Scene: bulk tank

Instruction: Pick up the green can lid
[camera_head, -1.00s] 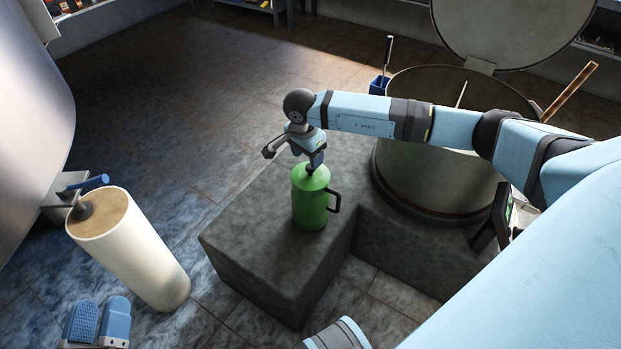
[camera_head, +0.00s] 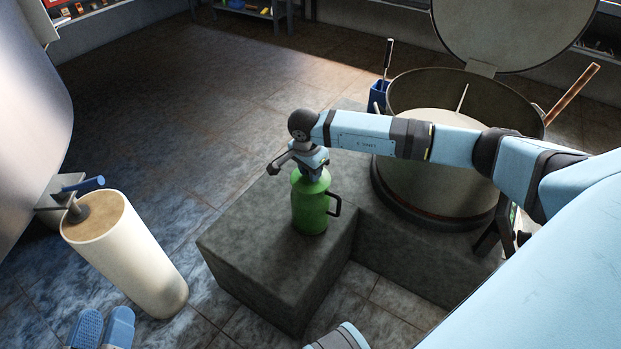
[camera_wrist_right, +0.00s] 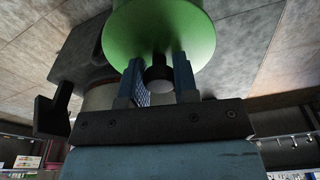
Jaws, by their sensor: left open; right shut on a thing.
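The green can (camera_head: 312,212) stands upright on a dark stone block, with its black handle on the right. The green lid (camera_head: 299,181) is on top of the can, partly hidden by my right gripper (camera_head: 313,174). In the right wrist view the lid (camera_wrist_right: 135,30) fills the top as a green disc with a dark knob (camera_wrist_right: 159,77) at its middle. My right gripper (camera_wrist_right: 160,85) is shut on that knob, one blue finger on each side.
The stone block (camera_head: 265,260) has bare top around the can. A large open metal tank (camera_head: 430,180) stands to the right with its round lid (camera_head: 512,28) raised. A pale cylinder (camera_head: 140,265) stands at left. A blue holder (camera_head: 377,95) is by the tank. Floor at upper left is clear.

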